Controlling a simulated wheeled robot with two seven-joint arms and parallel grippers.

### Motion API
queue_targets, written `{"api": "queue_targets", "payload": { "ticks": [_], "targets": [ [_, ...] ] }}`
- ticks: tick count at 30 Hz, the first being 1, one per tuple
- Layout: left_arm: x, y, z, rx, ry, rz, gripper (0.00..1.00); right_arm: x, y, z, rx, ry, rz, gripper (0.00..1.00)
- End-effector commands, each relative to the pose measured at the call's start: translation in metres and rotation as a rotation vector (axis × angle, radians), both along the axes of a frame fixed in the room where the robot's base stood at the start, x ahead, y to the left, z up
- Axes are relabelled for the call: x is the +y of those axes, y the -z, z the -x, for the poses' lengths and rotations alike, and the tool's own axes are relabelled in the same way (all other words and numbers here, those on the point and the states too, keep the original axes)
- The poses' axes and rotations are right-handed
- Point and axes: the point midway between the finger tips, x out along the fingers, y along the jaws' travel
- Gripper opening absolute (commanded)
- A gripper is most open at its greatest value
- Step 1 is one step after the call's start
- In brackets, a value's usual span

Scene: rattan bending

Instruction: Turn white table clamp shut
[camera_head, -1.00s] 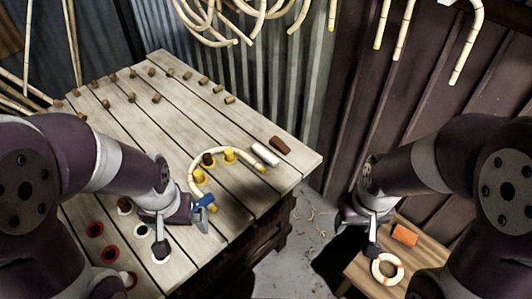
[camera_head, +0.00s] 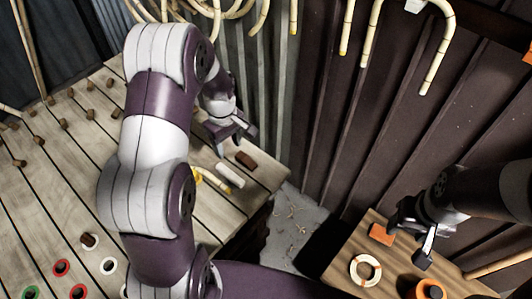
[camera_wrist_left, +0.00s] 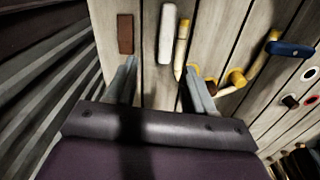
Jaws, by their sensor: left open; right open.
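The white table clamp (camera_head: 231,176) is a short white bar near the far right corner of the slatted workbench (camera_head: 60,150). It also shows in the left wrist view (camera_wrist_left: 167,35). Beside it lies a similar brown block (camera_head: 246,160), and on its other side a rattan end (camera_wrist_left: 180,48) with yellow bands. My left gripper (camera_head: 235,141) is open and empty above that corner. In the left wrist view its fingers (camera_wrist_left: 159,68) straddle the line of the white clamp, which lies beyond the tips, apart from them. My right gripper (camera_head: 412,238) is open over the small wooden table.
The small table (camera_head: 345,262) bears an orange block (camera_head: 381,234), a banded ring (camera_head: 366,270) and an orange cup (camera_head: 429,289). Yellow pegs (camera_wrist_left: 237,78) and a blue piece (camera_wrist_left: 290,49) show on the bench. Corrugated walls stand behind. My left arm hides much of the bench.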

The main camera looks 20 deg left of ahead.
Motion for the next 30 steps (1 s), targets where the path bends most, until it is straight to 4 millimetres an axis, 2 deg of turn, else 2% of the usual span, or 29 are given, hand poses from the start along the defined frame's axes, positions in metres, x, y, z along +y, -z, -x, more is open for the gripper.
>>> {"api": "queue_targets", "payload": {
  "ticks": [4, 7, 15, 21, 25, 30],
  "targets": [
    [0.0, 0.002, 0.002, 0.011, -0.102, 0.002, 0.53, 0.0, 0.0, 0.0, 0.0, 0.0, 0.0, 0.53],
    [-0.001, 0.013, 0.002, 0.012, -0.112, 0.001, 0.53, 0.0, -0.002, 0.0, 0.0, 0.0, 0.0, 0.53],
    [-0.001, 0.081, 0.004, 0.014, -0.11, 0.003, 0.53, 0.0, -0.01, 0.0, 0.0, 0.0, 0.0, 0.53],
    [0.0, 0.115, 0.003, 0.009, -0.109, 0.001, 0.53, 0.0, -0.013, 0.0, 0.0, 0.0, 0.0, 0.53],
    [0.0, 0.124, 0.003, 0.008, -0.108, 0.001, 0.53, 0.0, -0.014, 0.0, 0.0, 0.0, 0.0, 0.53],
    [0.0, 0.126, 0.003, 0.007, -0.108, 0.001, 0.53, 0.0, -0.014, 0.0, 0.0, 0.0, 0.0, 0.53]
  ]
}}
